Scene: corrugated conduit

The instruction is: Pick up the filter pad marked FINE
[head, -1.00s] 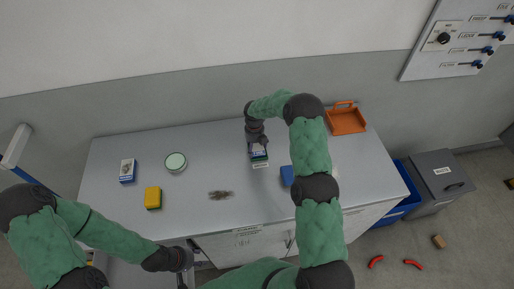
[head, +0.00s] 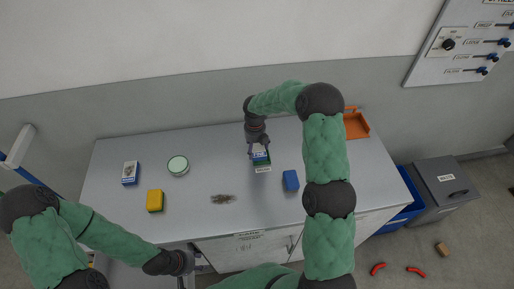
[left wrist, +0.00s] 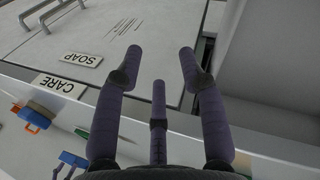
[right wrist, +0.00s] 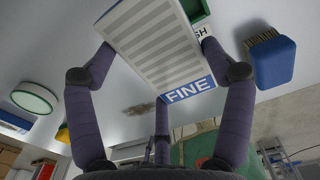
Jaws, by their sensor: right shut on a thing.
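The filter pad marked FINE (right wrist: 155,42) is a white, grey-striped block with a blue label, large in the right wrist view. My right gripper (right wrist: 160,75) is shut on it, with fingers on both sides. In the head view the pad (head: 259,152) shows under my right gripper (head: 257,144), above a green holder (head: 262,161) near the table's middle. I cannot tell from the head view how high the pad is off the holder. My left gripper (left wrist: 160,65) is open and empty, in front of the cabinet doors at the table's front edge.
The counter (head: 205,150) also bears a blue brush (head: 291,181), a brown smear (head: 223,199), a yellow sponge (head: 155,201), a round green-topped tin (head: 178,166), a blue-white box (head: 130,173) and an orange tray (head: 355,125). A grey bin (head: 440,185) stands right.

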